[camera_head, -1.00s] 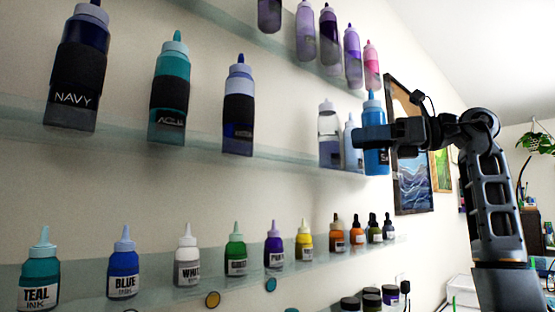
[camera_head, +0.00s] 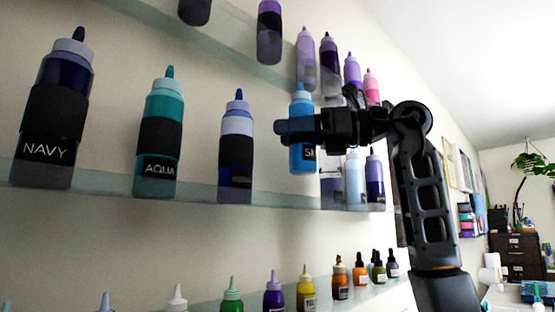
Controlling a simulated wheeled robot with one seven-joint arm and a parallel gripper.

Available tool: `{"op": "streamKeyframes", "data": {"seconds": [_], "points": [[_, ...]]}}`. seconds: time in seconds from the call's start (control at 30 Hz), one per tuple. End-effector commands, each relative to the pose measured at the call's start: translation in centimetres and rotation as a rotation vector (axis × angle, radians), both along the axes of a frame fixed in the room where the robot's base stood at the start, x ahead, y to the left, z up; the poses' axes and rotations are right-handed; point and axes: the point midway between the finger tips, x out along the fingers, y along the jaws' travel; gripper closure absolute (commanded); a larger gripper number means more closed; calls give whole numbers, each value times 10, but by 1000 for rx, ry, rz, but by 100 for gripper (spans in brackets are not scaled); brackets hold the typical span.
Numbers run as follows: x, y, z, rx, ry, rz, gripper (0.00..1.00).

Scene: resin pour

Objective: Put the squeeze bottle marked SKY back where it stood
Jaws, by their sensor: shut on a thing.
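The bottle is in front of the middle glass shelf (camera_head: 205,192), left of a clear bottle (camera_head: 331,186) and right of a bottle with a lavender top and a black band (camera_head: 237,150). Its base appears above the shelf's front edge. My gripper and wrist hide part of the bottles behind.
The NAVY bottle (camera_head: 50,125) and AQUA bottle (camera_head: 160,135) stand left on the middle shelf. A pale blue bottle (camera_head: 354,182) and dark blue bottle (camera_head: 375,180) stand right. The shelf has a gap right of the lavender-topped bottle. Purple bottles (camera_head: 330,70) line the upper shelf.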

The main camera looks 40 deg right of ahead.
Motion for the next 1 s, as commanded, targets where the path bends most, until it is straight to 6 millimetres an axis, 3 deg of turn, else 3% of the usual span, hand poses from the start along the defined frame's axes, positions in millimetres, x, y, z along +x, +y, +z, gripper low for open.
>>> {"op": "streamKeyframes", "data": {"seconds": [0.2, 0.37, 0.63, 1.0], "points": [[19, 19, -15, 1, -1, 1, 70], [21, 21, -24, 1, 0, 0, 70], [21, 21, -53, 2, -1, 1, 70], [21, 20, -59, 1, -1, -1, 70]]}}
